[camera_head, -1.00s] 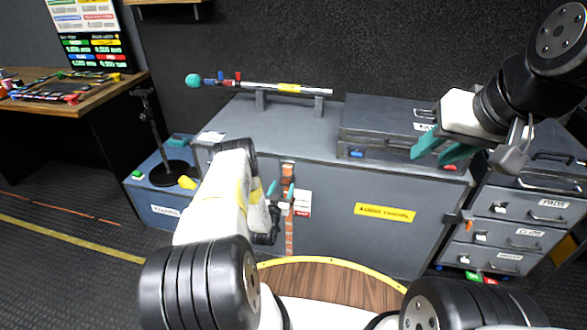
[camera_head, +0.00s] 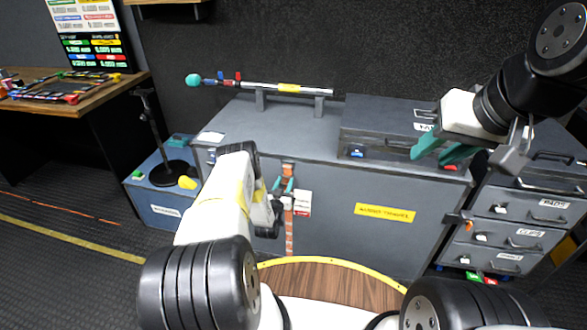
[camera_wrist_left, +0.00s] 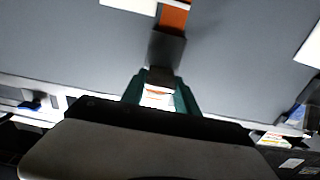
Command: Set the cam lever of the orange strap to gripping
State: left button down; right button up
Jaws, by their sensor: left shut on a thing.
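The orange strap (camera_head: 290,238) hangs down the front of the grey cabinet below a buckle near the top edge. In the left wrist view the strap (camera_wrist_left: 174,18) runs into a dark grey metal buckle (camera_wrist_left: 166,48). My left gripper (camera_head: 283,186) is at the buckle, its teal fingertips on either side of it. In the wrist view my left gripper (camera_wrist_left: 160,84) is shut on the cam lever, which is mostly hidden between the fingers. My right gripper (camera_head: 440,152) is open and empty above the right part of the cabinet.
White and red labels (camera_head: 302,203) lie just right of the strap, and a yellow label (camera_head: 384,213) is further right. A grey case (camera_head: 385,128) and a pole on stands (camera_head: 290,89) are on the cabinet top. Drawers (camera_head: 525,208) stand at the right.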

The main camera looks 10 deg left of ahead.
pick_arm(q)
jog(key=shift+f+t, duration=0.3)
jog(key=shift+t, duration=0.6)
jog(key=c, duration=0.9)
grip_release()
jog(key=shift+s, duration=0.1)
jog(key=s, duration=0.2)
jog(key=s+f, duration=0.1)
jog(key=s, duration=0.4)
jog(key=shift+s+a+f, duration=0.15)
jog(key=shift+s+f, duration=0.05)
jog(key=shift+s, duration=0.1)
jog(key=shift+s, duration=0.1)
